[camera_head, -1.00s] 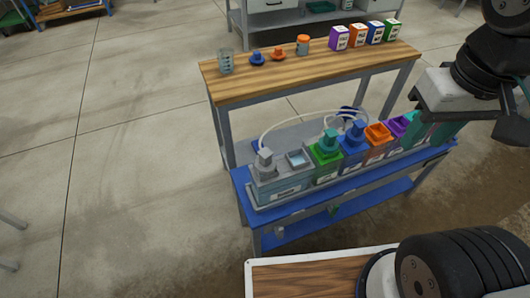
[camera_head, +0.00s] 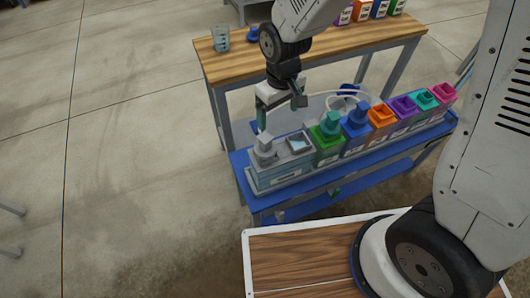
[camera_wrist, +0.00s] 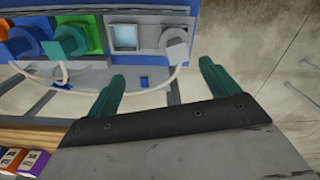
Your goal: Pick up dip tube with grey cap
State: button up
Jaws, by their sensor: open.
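The grey cap of the dip tube (camera_head: 264,144) stands upright on the left end of the grey tank (camera_head: 283,171), on the blue bench. In the wrist view the grey cap (camera_wrist: 175,42) lies ahead of the fingers, nearer the right one, with a white hose leading from it. The tube below the cap is hidden in the tank. My gripper (camera_head: 281,112) is open and empty, above and behind the cap in the head view. Its two teal fingers also show in the wrist view (camera_wrist: 162,72), apart from the cap.
A square opening with pale liquid (camera_head: 299,143) is beside the cap. Green (camera_head: 327,137), blue (camera_head: 355,125), orange (camera_head: 382,117) and other coloured tanks continue to the right. White hoses arch behind them. A wooden table (camera_head: 225,72) with a beaker (camera_head: 221,38) stands behind. Floor to the left is clear.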

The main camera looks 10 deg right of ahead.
aim_at(265, 139)
jog(key=shift+n, duration=0.5)
jog(key=a+f, duration=0.1)
jog(key=f, duration=0.1)
jog(key=a+f, duration=0.1)
jog(key=f, duration=0.1)
jog(key=a+f, duration=0.1)
jog(key=f, duration=0.1)
jog(key=shift+a+f, duration=0.25)
jog(key=shift+f, duration=0.1)
notch_tip(265, 139, down, 7)
jog(key=shift+f, duration=0.15)
jog(key=c, duration=1.5)
